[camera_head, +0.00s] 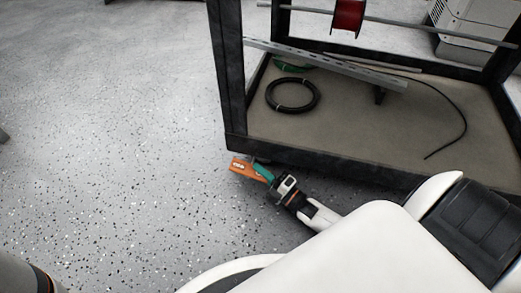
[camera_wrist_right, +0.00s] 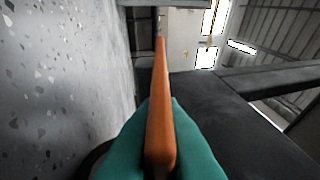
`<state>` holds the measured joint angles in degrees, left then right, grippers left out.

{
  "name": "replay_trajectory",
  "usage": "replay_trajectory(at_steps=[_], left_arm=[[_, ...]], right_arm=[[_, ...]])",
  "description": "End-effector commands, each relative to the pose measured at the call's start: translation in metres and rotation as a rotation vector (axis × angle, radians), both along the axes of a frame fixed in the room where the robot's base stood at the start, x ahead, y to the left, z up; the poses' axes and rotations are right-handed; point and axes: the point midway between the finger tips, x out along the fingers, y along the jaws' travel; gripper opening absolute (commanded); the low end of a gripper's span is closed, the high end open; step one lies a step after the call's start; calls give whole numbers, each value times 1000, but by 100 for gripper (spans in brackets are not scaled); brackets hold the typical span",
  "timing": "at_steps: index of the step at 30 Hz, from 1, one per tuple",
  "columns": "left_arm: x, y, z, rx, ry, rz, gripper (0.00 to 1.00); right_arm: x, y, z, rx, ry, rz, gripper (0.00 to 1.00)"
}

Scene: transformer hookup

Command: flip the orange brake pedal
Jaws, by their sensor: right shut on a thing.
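The orange brake pedal (camera_head: 241,167) sticks out at the lower left corner of the dark-framed cart, close above the speckled floor. My right gripper (camera_head: 264,174) reaches it from the right, its green fingers at the pedal. In the right wrist view the pedal (camera_wrist_right: 160,105) shows edge-on as a long orange bar. The two green fingertips (camera_wrist_right: 160,140) lie against both sides of it, shut on it. The pedal's mount and the caster are mostly hidden. My left gripper is not in view; only a bit of my left arm shows at the lower left corner.
The cart's dark frame (camera_head: 320,163) stands right beside the gripper. Its shelf holds a coiled black cable (camera_head: 292,107), a metal rail (camera_head: 330,66) and a green coil (camera_head: 291,67). A red spool (camera_head: 348,16) hangs on a rod above. The floor (camera_head: 110,120) at left is clear.

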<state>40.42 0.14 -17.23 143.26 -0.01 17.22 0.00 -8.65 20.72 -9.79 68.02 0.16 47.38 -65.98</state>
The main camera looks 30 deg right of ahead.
Motion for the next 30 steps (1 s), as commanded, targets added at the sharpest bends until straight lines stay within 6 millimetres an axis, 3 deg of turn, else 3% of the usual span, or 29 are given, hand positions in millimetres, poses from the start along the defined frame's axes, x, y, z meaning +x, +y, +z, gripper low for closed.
replay_trajectory(at_steps=[11, 12, 15, 30], left_arm=[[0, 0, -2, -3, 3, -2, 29], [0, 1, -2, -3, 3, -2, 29], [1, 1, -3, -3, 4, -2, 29], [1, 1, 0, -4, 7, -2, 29]], right_arm=[[0, 0, -1, 9, -10, 0, 0], [0, 0, -1, 9, -10, 0, 14], [0, 0, -1, 8, -10, 0, 29], [-3, -1, -1, 8, -8, -1, 29]])
